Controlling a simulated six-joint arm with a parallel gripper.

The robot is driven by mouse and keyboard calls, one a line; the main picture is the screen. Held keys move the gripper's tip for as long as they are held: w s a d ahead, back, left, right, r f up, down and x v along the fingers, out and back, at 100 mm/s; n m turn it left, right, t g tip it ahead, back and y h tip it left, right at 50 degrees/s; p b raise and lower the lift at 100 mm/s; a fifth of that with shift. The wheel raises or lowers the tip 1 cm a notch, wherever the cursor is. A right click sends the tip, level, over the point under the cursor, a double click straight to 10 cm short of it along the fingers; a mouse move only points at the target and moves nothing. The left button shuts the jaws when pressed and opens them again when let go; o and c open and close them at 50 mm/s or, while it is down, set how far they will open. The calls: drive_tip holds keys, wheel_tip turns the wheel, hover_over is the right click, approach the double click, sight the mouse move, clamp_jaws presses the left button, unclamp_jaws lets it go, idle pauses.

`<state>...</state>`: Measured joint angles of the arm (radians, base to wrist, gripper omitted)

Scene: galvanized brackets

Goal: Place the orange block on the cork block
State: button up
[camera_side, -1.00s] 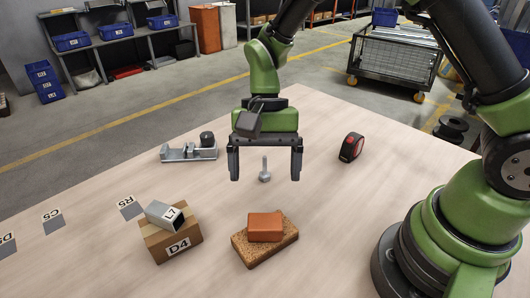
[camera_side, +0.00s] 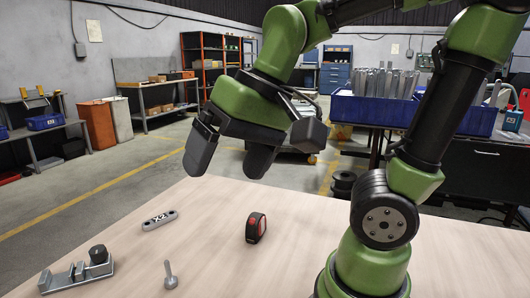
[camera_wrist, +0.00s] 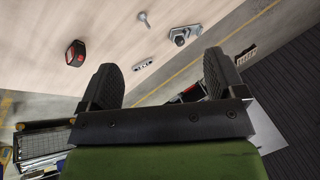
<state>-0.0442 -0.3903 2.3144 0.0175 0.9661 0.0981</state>
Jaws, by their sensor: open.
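The orange block and the cork block are not in view in either current frame. My gripper (camera_side: 229,165) is raised above the far part of the table in the side view, tilted, with its two dark fingers apart and nothing between them. In the wrist view my gripper (camera_wrist: 160,68) is also open and empty, its fingers pointing past the table edge.
On the table (camera_side: 215,265) are a bolt (camera_side: 170,276), a grey clamp fixture (camera_side: 80,272), a small labelled plate (camera_side: 160,220) and a red-black tape measure (camera_side: 256,228). Shelves and a bench with blue bins (camera_side: 360,110) stand behind.

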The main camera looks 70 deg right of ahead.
drive_tip(key=shift+s+d+r+n+t+h, duration=0.15)
drive_tip(key=shift+s+d+n+t, duration=0.1)
drive_tip(key=shift+s+t, duration=0.35)
drive_tip(key=shift+s+d+r+n+t+h, duration=0.15)
drive_tip(key=shift+s+d+r+t, duration=0.1)
drive_tip(key=shift+s, duration=0.6)
drive_tip(key=shift+s+d+r+n+t, duration=0.1)
drive_tip(key=shift+s+d+n+t, duration=0.15)
drive_tip(key=shift+s+t, duration=0.35)
drive_tip(key=shift+s, duration=0.1)
